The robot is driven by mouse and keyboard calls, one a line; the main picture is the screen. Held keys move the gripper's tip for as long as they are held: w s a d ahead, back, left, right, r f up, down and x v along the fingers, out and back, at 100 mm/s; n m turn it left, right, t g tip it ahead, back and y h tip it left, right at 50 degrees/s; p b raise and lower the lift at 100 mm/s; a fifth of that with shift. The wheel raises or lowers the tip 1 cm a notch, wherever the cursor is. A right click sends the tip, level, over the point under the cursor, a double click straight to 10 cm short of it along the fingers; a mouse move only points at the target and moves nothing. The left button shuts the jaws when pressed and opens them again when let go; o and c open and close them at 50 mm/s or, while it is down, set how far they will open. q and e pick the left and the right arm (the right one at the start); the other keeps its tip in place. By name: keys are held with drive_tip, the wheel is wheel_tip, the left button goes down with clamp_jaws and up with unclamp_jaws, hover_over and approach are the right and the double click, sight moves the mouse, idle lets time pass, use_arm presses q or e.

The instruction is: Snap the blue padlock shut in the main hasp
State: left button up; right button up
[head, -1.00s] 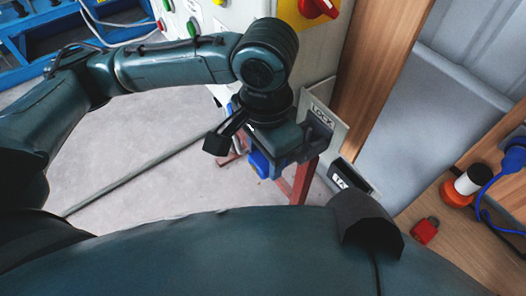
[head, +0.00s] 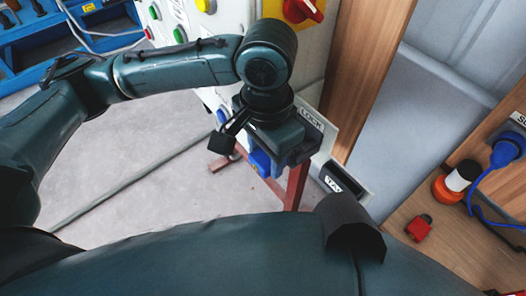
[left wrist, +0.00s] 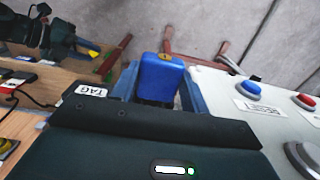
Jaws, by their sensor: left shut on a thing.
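The blue padlock (head: 260,163) is between the fingers of my left gripper (head: 285,150), which is shut on it. In the left wrist view its blue body (left wrist: 160,78) shows between the fingers, and the gripper hides its shackle. In the head view the gripper is at the edge of the cabinet, in front of the plate marked LOCK (head: 312,115). The main hasp cannot be made out; the gripper and wrist cover that spot. Whether the shackle is in it cannot be told. My right gripper does not show.
The cabinet (head: 235,85) has coloured buttons and a red rotary switch (head: 305,9) on yellow. A TAG holder (head: 341,181) sits below the LOCK plate. A wooden table at right carries a red padlock (head: 419,228), an orange-and-white cylinder (head: 456,182) and a blue-cabled plug (head: 508,151).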

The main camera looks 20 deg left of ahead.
use_arm(q)
drive_tip(key=shift+w+d, duration=0.25)
drive_tip(key=shift+w+d, duration=0.25)
drive_tip(key=shift+w, duration=0.1)
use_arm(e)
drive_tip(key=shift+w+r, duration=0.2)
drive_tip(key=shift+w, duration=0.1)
use_arm(q)
drive_tip(key=shift+w+d, duration=0.2)
drive_tip(key=shift+w, duration=0.05)
drive_tip(key=shift+w+d, duration=0.2)
drive_tip(key=shift+w, duration=0.05)
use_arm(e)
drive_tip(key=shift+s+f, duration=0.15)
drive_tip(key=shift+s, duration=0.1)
use_arm(q)
drive_tip(key=o, duration=1.2)
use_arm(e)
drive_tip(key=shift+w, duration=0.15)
